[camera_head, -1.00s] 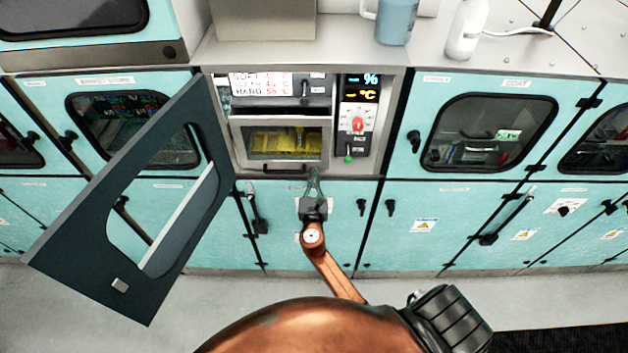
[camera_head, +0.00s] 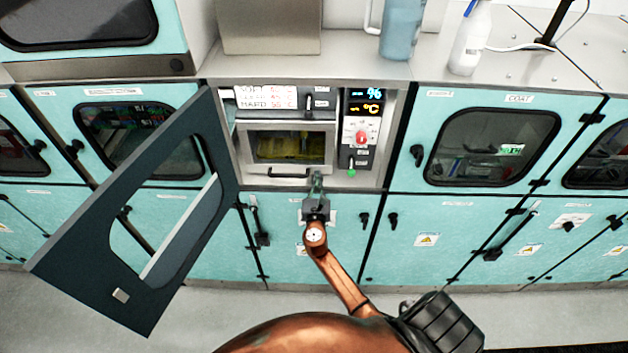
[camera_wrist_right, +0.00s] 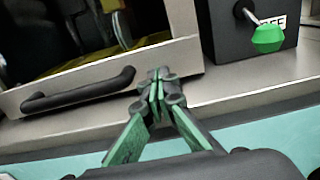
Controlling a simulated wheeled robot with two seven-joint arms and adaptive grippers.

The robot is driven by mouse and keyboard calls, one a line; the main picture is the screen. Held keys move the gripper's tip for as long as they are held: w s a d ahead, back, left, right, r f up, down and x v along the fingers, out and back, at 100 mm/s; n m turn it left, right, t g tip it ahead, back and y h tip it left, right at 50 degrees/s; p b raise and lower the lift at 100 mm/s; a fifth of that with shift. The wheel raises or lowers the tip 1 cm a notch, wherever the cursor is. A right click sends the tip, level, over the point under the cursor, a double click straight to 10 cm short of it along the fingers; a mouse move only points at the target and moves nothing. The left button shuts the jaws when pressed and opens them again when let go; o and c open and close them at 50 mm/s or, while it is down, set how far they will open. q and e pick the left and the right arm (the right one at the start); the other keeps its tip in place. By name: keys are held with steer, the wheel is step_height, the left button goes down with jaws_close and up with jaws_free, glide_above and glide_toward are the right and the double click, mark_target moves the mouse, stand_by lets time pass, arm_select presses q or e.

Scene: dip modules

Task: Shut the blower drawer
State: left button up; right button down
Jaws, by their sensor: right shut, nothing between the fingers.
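The drawer (camera_head: 244,150) has a grey metal front with a window, and yellow contents show through it. Its black bar handle (camera_head: 290,174) runs along the lower edge and also shows in the right wrist view (camera_wrist_right: 75,95). I cannot tell whether the drawer stands slightly out. My right gripper (camera_head: 318,178) is shut and empty, just below the drawer's lower right corner. In the right wrist view its fingertips (camera_wrist_right: 158,75) overlap the drawer's lower edge, right of the handle; contact is unclear. My left gripper is not in view.
A dark door (camera_head: 75,250) with a cut-out window stands wide open at left. A control panel (camera_head: 361,125) with a red knob and a green-tipped lever (camera_wrist_right: 268,38) is right of the drawer. A blue jug (camera_head: 402,35) and white bottle (camera_head: 470,45) stand on the counter above.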

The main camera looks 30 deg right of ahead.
steer(key=shift+s+f, duration=0.1)
steer(key=shift+s, duration=0.15)
steer(key=p+v, duration=0.1)
steer(key=v, duration=0.2)
arm_select(q)
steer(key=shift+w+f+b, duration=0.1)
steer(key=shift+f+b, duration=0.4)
steer(key=shift+b, duration=0.55)
arm_select(e)
steer(key=v, duration=1)
steer(key=shift+a, duration=0.35)
